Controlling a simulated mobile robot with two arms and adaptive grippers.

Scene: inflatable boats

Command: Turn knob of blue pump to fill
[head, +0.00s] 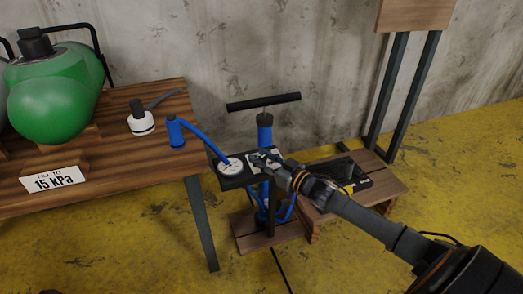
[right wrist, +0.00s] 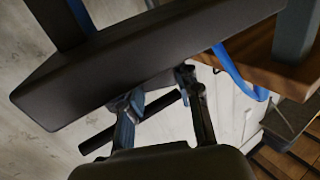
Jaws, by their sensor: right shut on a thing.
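The blue pump (head: 265,135) stands upright on a low wooden block, with a black T-handle (head: 263,101) on top. A dark panel (head: 232,182) at its front carries a round white gauge (head: 231,165); the needle is too small to read. My right gripper (head: 263,160) is at the panel, right of the gauge, shut on the pump's knob, which its fingers mostly hide. In the right wrist view the gripper (right wrist: 160,95) reaches past the edge of the large dark panel (right wrist: 140,65); the knob is not clear there. My left gripper is not in view.

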